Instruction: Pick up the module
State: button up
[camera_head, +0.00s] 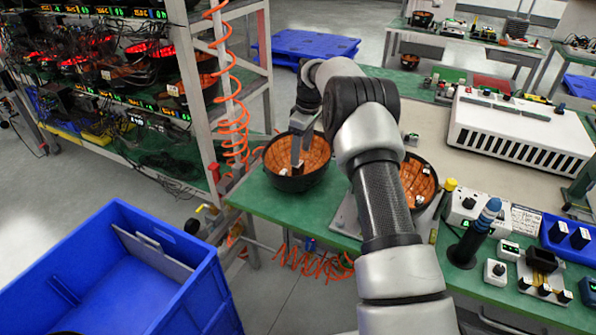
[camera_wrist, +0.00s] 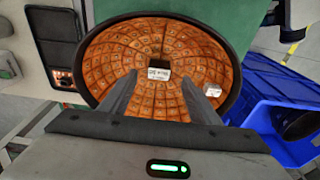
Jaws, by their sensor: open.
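A small white-and-black module (camera_wrist: 159,71) lies in the orange-lined black bowl (camera_wrist: 104,52) in the wrist view, centred between my fingertips. A second small white block (camera_wrist: 212,90) lies in the same bowl, right of my right finger. My gripper (camera_wrist: 159,80) is open, with its fingers reaching into the bowl and nothing visibly held. In the head view my gripper (camera_head: 297,160) points down into this bowl (camera_head: 318,184) on the green bench. The fingertips partly hide the module there. I cannot tell whether they touch it.
A second orange-lined bowl (camera_head: 428,202) stands right of my forearm. Switch boxes and a blue-and-black signal tower (camera_head: 474,232) stand on the right of the bench. A rack with red lights (camera_head: 190,60), a coiled orange hose (camera_head: 238,125) and a blue bin (camera_head: 190,308) are at left.

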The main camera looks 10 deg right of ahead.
aim_at(298, 170)
jog(key=f, duration=0.4)
jog(key=w+a+f, duration=0.1)
jog(key=f, duration=0.1)
jog(key=shift+f, duration=0.2)
jog(key=c, duration=1.2)
jog(key=shift+o, duration=0.2)
